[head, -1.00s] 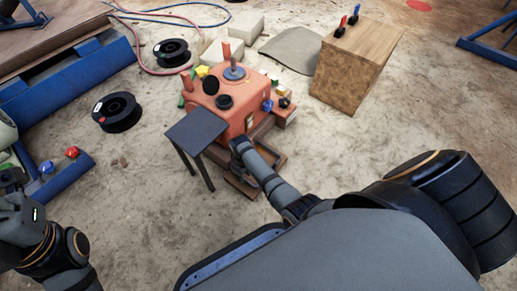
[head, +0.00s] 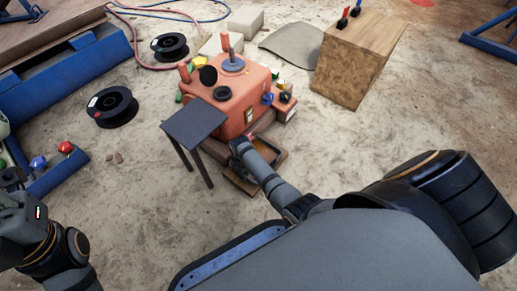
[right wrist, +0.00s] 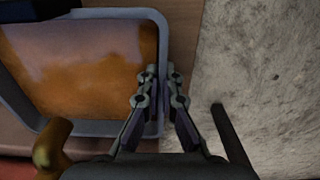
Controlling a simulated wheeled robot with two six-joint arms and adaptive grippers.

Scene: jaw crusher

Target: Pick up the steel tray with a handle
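The steel tray (head: 271,157) sits low at the front of the orange jaw crusher (head: 238,100), partly hidden by my right arm. In the right wrist view the tray (right wrist: 85,13) has a grey rim and a rusty brown inside. My right gripper (right wrist: 164,75) is at the tray's right wall, with one finger on each side of the rim. The fingers are a little apart, and a narrow gap shows beside the rim. I cannot make out the handle clearly. My left gripper (head: 22,215) is at the lower left, away from the tray; its fingers are unclear.
A small dark table (head: 194,123) stands just left of the tray. A wooden block (head: 350,70) with small tools on top stands at the back right. Black spools (head: 112,107) and a blue frame (head: 60,85) are at the left. Sandy floor is clear in front.

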